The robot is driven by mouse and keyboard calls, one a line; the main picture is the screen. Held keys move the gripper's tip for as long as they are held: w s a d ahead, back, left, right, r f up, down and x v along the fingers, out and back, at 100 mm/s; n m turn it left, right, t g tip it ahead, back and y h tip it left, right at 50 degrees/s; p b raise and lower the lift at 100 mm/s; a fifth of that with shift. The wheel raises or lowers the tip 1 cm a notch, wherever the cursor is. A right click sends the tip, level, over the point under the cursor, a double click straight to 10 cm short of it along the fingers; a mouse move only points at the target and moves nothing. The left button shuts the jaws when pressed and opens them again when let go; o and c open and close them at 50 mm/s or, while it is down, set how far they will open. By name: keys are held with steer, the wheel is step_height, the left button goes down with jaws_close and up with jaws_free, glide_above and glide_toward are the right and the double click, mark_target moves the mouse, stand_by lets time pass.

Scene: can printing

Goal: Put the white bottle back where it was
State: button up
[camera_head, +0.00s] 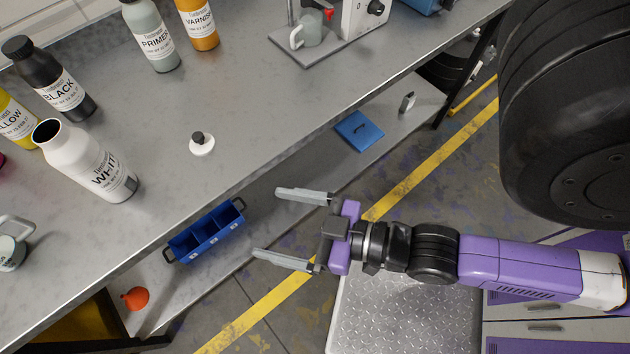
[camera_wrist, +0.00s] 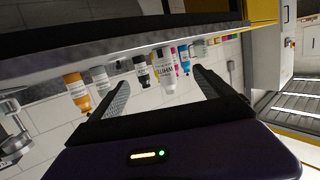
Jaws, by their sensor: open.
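The white bottle (camera_head: 88,165) stands on the grey workbench (camera_head: 240,85) at the left, in front of the row of other bottles. Its top is open and dark inside, with no cap on it. A white cap with a black knob (camera_head: 201,144) lies on the bench to its right. My gripper (camera_head: 266,222) is open and empty, off the bench's front edge, right of the bottle and apart from it. In the wrist view the white bottle (camera_wrist: 166,82) appears upside down, between the two open fingers.
Black (camera_head: 62,88), primer (camera_head: 155,42) and varnish (camera_head: 200,22) bottles stand behind, with a yellow bottle (camera_head: 12,122) at the left. A mug (camera_head: 10,253) is at the front left. A blue bin (camera_head: 205,233) sits on the lower shelf.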

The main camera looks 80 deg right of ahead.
steer(key=r+v, duration=0.1)
steer(key=v, duration=0.6)
steer(key=shift+d+n+g, duration=0.3)
steer(key=shift+d+g, duration=0.1)
steer(key=shift+d, duration=0.05)
